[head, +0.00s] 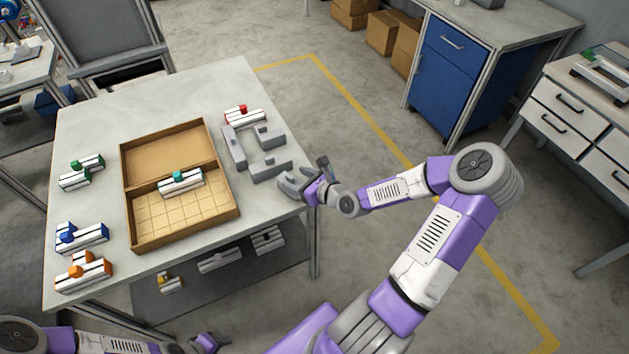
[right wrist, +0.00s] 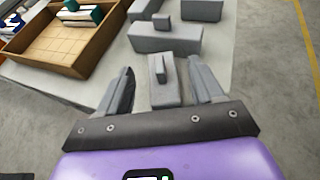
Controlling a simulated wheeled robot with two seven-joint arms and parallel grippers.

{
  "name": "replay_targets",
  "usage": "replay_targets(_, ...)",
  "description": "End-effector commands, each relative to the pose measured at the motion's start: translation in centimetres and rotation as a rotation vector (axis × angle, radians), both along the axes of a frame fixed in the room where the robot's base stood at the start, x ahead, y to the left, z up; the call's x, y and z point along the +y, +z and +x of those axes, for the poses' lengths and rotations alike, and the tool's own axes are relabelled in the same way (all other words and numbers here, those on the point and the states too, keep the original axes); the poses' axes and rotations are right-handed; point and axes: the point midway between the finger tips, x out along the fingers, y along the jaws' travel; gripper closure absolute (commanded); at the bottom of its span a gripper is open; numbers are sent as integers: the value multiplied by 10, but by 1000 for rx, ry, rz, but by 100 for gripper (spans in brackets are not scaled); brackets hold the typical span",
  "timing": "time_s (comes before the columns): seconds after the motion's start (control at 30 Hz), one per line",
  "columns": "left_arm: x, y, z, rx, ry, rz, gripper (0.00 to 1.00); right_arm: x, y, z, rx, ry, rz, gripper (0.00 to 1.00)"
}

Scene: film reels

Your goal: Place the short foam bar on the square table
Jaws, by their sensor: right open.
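Several grey blocks lie on the light grey table (head: 90,130), right of the cardboard tray. A short grey block with a raised knob (right wrist: 164,94) sits between the fingers of my right gripper (right wrist: 161,92) in the right wrist view, with space at both sides. It looks like the short foam bar. In the head view my right gripper (head: 293,184) is open at the table's right edge and mostly hides that block. A longer grey block (right wrist: 165,40) lies just beyond it. My left gripper (head: 207,342) is low at the bottom edge; its fingers are unclear.
The cardboard tray (head: 127,190) holds a green-topped white piece (head: 181,182). Red (head: 244,115), green (head: 82,173), blue (head: 82,237) and orange (head: 84,271) topped pieces stand around it. More pieces lie on a lower shelf. A blue cabinet (head: 445,75) and white drawers (head: 570,120) stand at right.

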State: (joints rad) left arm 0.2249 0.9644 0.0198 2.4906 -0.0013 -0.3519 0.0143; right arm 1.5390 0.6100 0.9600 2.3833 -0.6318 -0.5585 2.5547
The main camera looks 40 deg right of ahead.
Motion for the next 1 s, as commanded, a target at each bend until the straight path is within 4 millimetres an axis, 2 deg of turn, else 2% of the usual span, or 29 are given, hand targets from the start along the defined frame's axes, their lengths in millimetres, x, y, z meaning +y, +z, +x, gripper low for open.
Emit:
replay_targets(0.03, 0, 10, 0, 0, 0, 0, 50, -2, 8, -9, 1, -4, 2, 33)
replay_targets(0.1, 0, 17, 0, 0, 0, 0, 50, -4, 12, -20, 2, -6, 3, 33)
replay_targets(0.4, 0, 41, 0, 0, 0, 0, 50, -10, 27, -57, 0, -3, 2, 33)
replay_targets(0.6, 0, 47, 0, 0, 0, 0, 50, -10, 29, -67, -1, 0, 1, 33)
replay_targets(0.77, 0, 46, 0, 0, 0, 0, 50, -9, 28, -68, 0, 6, -3, 33)
replay_targets(0.87, 0, 46, 0, 0, 0, 0, 50, 2, 22, -64, 7, 50, -38, 33)
replay_targets(1.0, 0, 46, 0, 0, 0, 0, 50, 40, -1, -56, 36, 210, -169, 33)
